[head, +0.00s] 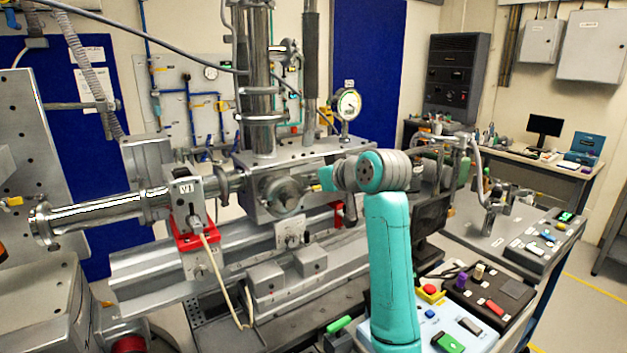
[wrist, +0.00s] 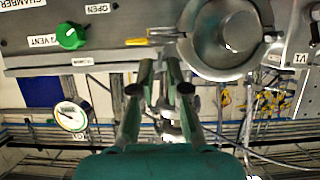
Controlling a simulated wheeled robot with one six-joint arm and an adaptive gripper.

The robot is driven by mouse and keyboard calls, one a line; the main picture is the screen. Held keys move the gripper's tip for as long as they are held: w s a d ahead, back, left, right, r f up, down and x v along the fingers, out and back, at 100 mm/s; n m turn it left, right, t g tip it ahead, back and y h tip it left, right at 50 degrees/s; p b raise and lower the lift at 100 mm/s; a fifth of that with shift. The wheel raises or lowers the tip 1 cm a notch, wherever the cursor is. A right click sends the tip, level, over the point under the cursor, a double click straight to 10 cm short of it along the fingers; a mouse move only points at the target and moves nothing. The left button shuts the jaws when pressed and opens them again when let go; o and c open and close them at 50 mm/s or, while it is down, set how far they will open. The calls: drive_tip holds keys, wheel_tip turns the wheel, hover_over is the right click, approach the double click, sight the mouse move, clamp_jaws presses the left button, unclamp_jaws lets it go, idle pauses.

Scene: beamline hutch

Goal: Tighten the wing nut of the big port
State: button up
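The big port (head: 283,192) is a round metal flange on the front of the steel chamber in the head view. In the wrist view the port (wrist: 228,42) is at the upper right, with clamp hardware (wrist: 272,38) at its right edge. I cannot clearly make out which small part is the wing nut. My gripper (wrist: 161,70) has its two fingers apart, with nothing visibly held between them. It points at the chamber front, to the left of the port in the wrist view. In the head view my gripper (head: 326,178) is just right of the port, partly hidden by my wrist.
A yellow-handled part (wrist: 148,41) lies just ahead of the fingertips. A green knob (wrist: 71,36) and a pressure gauge (wrist: 71,117) are at the left. The gauge (head: 346,104) stands above the chamber. A red-based V1 valve (head: 187,198) sits left of the port.

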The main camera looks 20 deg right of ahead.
drive_tip(key=shift+w+a+f, duration=0.1)
drive_tip(key=shift+w, duration=0.1)
clamp_jaws()
drive_tip(key=shift+a, duration=0.1)
